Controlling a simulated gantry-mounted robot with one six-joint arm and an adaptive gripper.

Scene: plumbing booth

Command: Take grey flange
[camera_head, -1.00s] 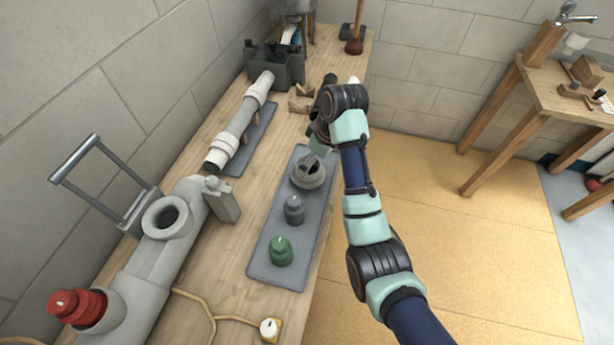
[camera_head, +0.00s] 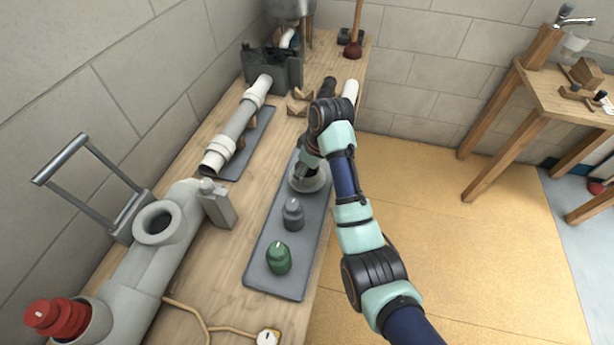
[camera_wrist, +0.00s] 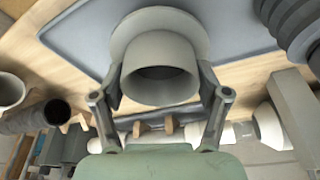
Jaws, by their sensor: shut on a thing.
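The grey flange (camera_head: 310,178) is at the far end of the dark grey mat (camera_head: 272,262) on the wooden bench. In the head view my arm partly covers it. In the wrist view the flange (camera_wrist: 160,58) shows as a round collar with a wide rim and a hollow opening. My gripper (camera_wrist: 160,92) has one finger on each side of the collar and is shut on it. My gripper (camera_head: 302,172) also shows in the head view, over the flange. Whether the flange touches the mat I cannot tell.
A dark grey plug (camera_head: 293,213) and a green plug (camera_head: 279,257) stand on the mat nearer the front. A large grey pipe (camera_head: 150,270) with a red plug (camera_head: 56,317) lies left. A white pipe (camera_head: 236,130) rests behind on supports.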

